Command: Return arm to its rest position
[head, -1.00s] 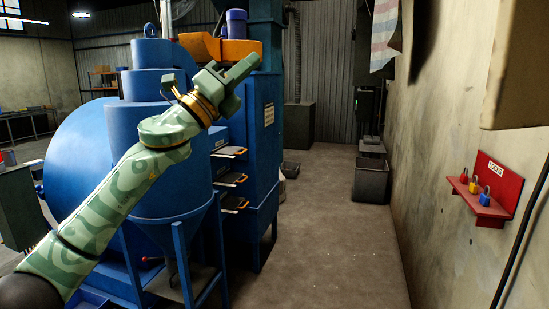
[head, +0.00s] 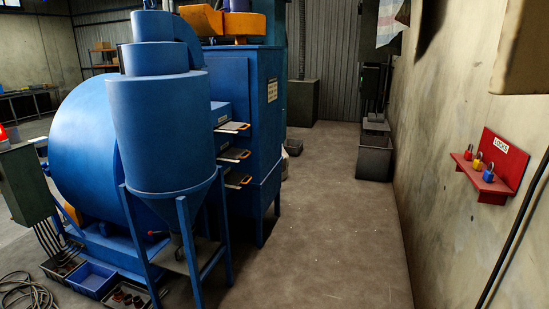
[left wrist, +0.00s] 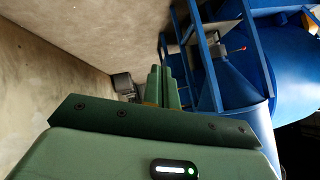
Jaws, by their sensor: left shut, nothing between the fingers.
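My left arm does not show in the head view. In the left wrist view my left gripper (left wrist: 163,88) shows its green fingers close together, shut and empty. It hangs in free air, with the blue machine to its right and the wall to its left. My right gripper is in neither view.
The blue drum blaster (head: 85,140) with its cyclone hopper (head: 160,130) stands at left. A red lock board (head: 500,165) with several padlocks hangs on the right wall. The floor aisle (head: 325,220) is clear.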

